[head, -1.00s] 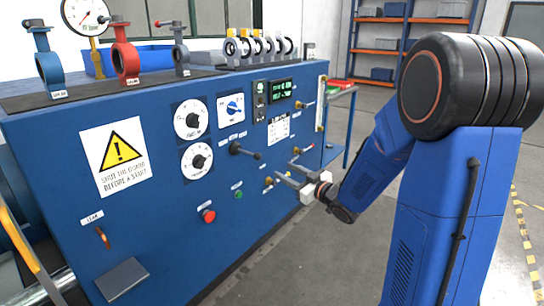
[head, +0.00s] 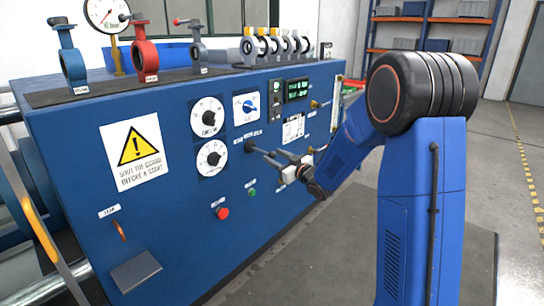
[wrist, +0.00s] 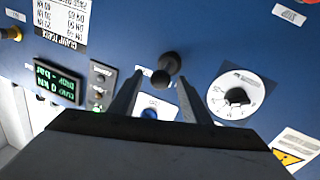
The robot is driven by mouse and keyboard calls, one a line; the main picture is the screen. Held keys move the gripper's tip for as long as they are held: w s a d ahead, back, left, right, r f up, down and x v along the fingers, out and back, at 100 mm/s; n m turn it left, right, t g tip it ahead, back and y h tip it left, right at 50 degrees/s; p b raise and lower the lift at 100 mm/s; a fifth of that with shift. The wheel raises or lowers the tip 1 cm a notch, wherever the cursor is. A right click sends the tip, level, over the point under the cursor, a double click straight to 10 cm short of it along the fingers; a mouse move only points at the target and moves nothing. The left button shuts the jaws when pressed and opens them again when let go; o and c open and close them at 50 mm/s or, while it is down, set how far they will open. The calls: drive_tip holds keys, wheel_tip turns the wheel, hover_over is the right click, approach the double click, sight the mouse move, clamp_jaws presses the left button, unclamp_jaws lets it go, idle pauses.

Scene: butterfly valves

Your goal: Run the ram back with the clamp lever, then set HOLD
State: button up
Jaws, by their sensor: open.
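A black lever (head: 250,147) sticks out from the blue bench front, below the blue selector knob (head: 248,105). My gripper (head: 276,160) is open at the lever's outer end. In the wrist view, which looks upside down, the lever's dark round end (wrist: 169,63) lies between or just beyond my fingertips (wrist: 161,77). I cannot tell whether they touch it. The selector (wrist: 149,113) is partly hidden behind the fingers there; its setting is not readable. A lit green display (head: 297,88) also shows in the wrist view (wrist: 58,82).
Two white dials (head: 208,117) sit left of the lever. A red button (head: 222,213) and a green button (head: 252,192) lie below. A warning sign (head: 136,150) is at the left. Several small valves stand on the bench top. The floor in front is clear.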

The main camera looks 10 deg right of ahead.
sight(263, 152)
drive_tip(key=shift+x, duration=1.05)
